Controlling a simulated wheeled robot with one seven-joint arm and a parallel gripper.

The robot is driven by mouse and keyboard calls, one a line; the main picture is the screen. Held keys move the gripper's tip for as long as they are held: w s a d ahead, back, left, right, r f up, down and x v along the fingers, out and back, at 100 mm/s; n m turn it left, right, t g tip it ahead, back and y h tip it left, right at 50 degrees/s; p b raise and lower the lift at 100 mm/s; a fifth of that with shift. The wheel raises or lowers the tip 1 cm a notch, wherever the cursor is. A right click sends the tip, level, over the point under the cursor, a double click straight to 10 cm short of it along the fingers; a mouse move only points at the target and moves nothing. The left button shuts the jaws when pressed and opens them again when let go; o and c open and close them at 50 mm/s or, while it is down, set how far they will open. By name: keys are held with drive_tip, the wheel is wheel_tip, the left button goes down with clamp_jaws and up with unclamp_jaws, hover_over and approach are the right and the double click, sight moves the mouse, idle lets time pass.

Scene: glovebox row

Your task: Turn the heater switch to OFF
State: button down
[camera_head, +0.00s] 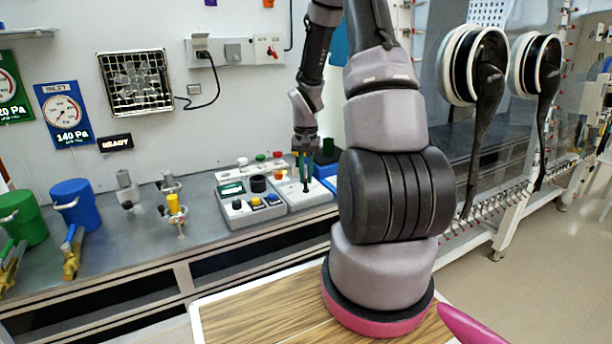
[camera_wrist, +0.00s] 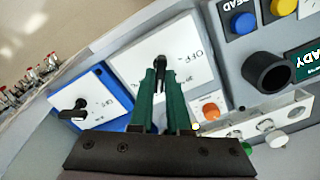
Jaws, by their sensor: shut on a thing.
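A white switch panel (camera_wrist: 125,66) with an upright black switch lever (camera_wrist: 160,62) is in the middle of the wrist view. OFF is printed beside the lever; other lettering is partly hidden, and I cannot read a heater label. My gripper (camera_wrist: 159,76) has its green fingers shut on this lever. In the head view, my gripper (camera_head: 305,178) reaches down to the same white panel (camera_head: 312,198) on the bench. A second black switch lever (camera_wrist: 72,110) sits on a neighbouring white plate with a blue border (camera_wrist: 112,112), apart from my fingers.
A grey control box (camera_head: 250,212) with buttons, a black knob (camera_wrist: 266,72) and a small READY display stands beside the switch panel. A rail with coloured valve knobs (camera_wrist: 270,120) is close to my fingers. Blue (camera_head: 72,203) and green (camera_head: 22,218) canisters stand farther left.

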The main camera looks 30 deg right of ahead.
sight(305, 179)
drive_tip(key=n, duration=0.6)
drive_tip(key=shift+a, duration=0.1)
drive_tip(key=shift+n, duration=0.4)
idle(0.3)
drive_tip(key=c, duration=0.9)
unclamp_jaws()
wheel_tip(305, 179, up, 11)
drive_tip(key=shift+f, duration=0.1)
